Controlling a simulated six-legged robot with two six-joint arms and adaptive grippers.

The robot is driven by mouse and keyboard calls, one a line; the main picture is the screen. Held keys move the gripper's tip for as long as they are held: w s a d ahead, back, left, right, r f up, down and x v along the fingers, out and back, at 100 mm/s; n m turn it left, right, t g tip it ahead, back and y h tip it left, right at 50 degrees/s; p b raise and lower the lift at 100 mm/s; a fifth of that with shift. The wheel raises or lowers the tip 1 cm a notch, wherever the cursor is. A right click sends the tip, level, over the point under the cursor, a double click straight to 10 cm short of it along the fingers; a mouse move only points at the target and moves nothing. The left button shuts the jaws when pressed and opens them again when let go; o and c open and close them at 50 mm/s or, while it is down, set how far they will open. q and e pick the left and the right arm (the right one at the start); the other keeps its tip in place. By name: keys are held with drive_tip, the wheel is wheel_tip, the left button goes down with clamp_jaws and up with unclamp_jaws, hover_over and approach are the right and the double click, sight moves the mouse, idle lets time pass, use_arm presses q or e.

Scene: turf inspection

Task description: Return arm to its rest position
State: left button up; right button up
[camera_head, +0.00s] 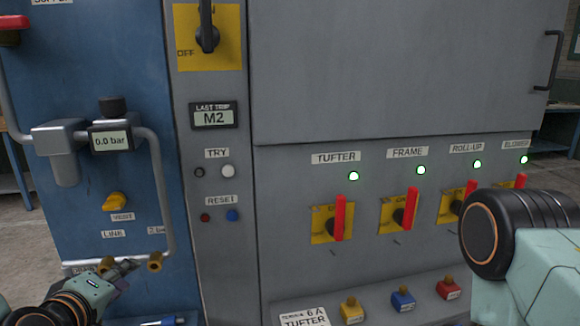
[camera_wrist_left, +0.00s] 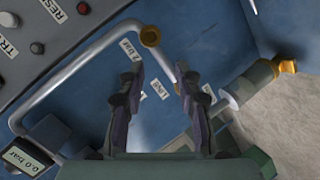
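My left gripper (camera_head: 122,268) is at the lower left in the head view, in front of the lower part of the blue panel (camera_head: 95,190). In the left wrist view its two dark fingers (camera_wrist_left: 160,85) are spread apart with nothing between them. The panel, a grey pipe (camera_wrist_left: 75,70) and a brass fitting (camera_wrist_left: 150,36) show beyond them. I cannot tell the exact gap to the pipe. My right arm comes in at the lower right, with a black round joint and teal links; its gripper is outside the view.
A grey cabinet (camera_head: 400,70) fills the middle and right. Its row includes red-handled switches (camera_head: 340,218) under lit green lamps (camera_head: 354,176). Coloured blocks (camera_head: 403,300) sit below. A pressure gauge (camera_head: 111,140) reads 0.0 bar. A yellow vent knob (camera_head: 116,201) sits above my left gripper.

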use_arm(q)
drive_tip(key=s+d+f+m+g+h, duration=0.1)
drive_tip(key=s+d+f+m+g, duration=0.3)
drive_tip(key=s+f, duration=0.65)
drive_tip(key=s+d+f+m+g, duration=0.3)
drive_tip(key=s+f+m+g, duration=0.3)
drive_tip(key=s+f, duration=0.45)
drive_tip(key=s+f+m+g, duration=0.1)
drive_tip(key=s+f+g, duration=0.2)
drive_tip(key=s+f, duration=0.4)
drive_tip(key=s+d, duration=0.1)
drive_tip(key=s, duration=0.2)
drive_tip(key=shift+s+f+m+g+y, duration=0.15)
drive_tip(key=shift+f+m+g+y, duration=0.15)
drive_tip(key=shift+m+g, duration=0.1)
